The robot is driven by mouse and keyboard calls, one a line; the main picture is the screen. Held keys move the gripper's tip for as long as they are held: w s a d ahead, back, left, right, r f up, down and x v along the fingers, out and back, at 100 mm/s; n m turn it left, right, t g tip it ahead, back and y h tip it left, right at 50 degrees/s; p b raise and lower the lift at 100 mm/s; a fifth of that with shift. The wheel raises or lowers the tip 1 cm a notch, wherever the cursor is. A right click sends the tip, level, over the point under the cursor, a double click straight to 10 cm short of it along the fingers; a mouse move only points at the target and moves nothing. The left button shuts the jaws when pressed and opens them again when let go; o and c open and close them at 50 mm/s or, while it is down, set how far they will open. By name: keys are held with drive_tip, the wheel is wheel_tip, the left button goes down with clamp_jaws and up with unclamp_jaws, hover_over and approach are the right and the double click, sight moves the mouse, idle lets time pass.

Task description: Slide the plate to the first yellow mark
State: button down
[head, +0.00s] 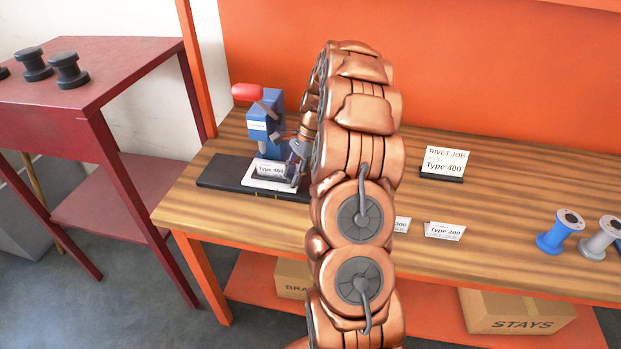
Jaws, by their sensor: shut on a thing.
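A white plate (262,184) lies on a long black base on the wooden bench, below a blue press with a red handle (247,91). A card reading "Type 400" (271,168) is at the plate. My gripper (294,174) is at the right end of the plate and is shut on it, though the contact is small and partly hidden. My copper-coloured arm hides the right end of the black base (222,172).
A sign reading "RIVET JOB Type 400" (443,163) stands on the bench (510,205). A "Type 200" card (445,231), a blue spool (561,232) and a grey spool (601,238) are to the right. A dark red table (110,70) is at left.

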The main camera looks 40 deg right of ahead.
drive_tip(key=shift+w+a, duration=0.1)
drive_tip(key=c, duration=1.2)
unclamp_jaws()
drive_tip(key=shift+o, duration=0.2)
drive_tip(key=v, duration=1.2)
